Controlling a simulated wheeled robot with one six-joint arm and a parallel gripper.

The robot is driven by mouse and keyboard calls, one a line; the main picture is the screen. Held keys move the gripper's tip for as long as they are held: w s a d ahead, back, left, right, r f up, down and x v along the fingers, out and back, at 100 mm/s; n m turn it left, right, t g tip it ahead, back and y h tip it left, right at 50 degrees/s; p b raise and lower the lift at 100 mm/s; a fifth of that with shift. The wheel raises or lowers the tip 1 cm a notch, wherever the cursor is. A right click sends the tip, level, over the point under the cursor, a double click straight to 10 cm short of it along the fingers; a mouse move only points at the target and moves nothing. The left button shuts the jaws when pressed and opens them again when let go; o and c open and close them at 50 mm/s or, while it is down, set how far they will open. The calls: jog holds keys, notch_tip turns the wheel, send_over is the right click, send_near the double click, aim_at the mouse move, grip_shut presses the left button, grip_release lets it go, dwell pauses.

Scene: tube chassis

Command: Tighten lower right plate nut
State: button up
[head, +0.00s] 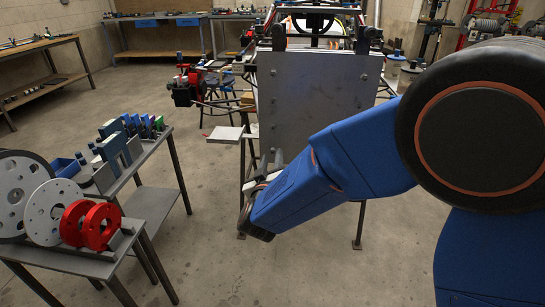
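A grey plate (318,95) stands upright on the front of the tube chassis (330,38) in the middle of the head view. Small fasteners show near its upper corners. My blue arm reaches in from the right and covers the plate's lower right part, so I cannot make out the lower right nut. Grey and white parts at the end of my arm, apparently my gripper (266,176), show just below the plate's lower left corner. They are partly hidden by my arm link. I cannot see the fingertips clearly, nor whether anything is held.
A side table (152,150) at the left holds several sockets or tools and a blue bin (65,167). In front of it, a rack holds white discs (56,212) and red discs (99,226). Workbenches line the back walls.

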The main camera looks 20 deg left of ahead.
jog(key=shift+x, duration=0.9)
grip_shut()
